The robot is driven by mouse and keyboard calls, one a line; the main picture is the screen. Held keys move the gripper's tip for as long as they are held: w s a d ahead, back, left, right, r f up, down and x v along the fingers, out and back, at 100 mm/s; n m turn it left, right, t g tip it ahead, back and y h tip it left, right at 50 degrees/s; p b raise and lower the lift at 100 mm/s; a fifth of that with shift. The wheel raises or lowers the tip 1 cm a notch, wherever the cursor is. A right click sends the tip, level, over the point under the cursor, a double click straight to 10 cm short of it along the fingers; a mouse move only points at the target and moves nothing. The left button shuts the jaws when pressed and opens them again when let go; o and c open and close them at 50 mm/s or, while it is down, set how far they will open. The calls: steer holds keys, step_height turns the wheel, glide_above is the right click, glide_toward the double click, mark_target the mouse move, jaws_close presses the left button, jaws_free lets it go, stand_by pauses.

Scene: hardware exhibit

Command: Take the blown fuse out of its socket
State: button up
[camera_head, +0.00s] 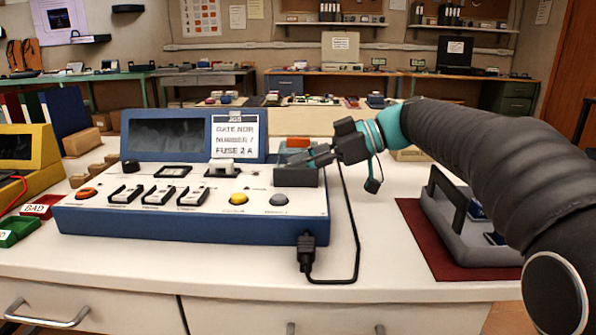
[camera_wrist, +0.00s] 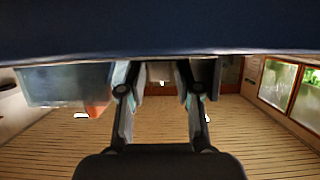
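A blue test console with a white panel (camera_head: 262,205) stands on the white counter. Its sign (camera_head: 235,135) reads in part "FUSE 2 A". A dark grey block (camera_head: 296,177) is at the panel's right end. My gripper (camera_head: 303,158) comes in from the right, low and tilted, with its fingertips just over or beside this block; contact is unclear. In the wrist view my gripper's fingers (camera_wrist: 160,88) stand apart, with a pale shape between their tips that I cannot identify. A white piece in a black base (camera_head: 222,167) sits left of the block. I cannot clearly make out the blown fuse.
The panel carries switches (camera_head: 158,194), a yellow button (camera_head: 239,199) and a grey button (camera_head: 279,199). A black cable (camera_head: 354,240) runs along the console's right side. Red (camera_head: 42,207) and green bins (camera_head: 18,230) lie left. A grey holder (camera_head: 455,232) stands on a dark red mat, right.

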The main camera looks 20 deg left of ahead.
jaws_close()
steer(key=shift+r, duration=0.1)
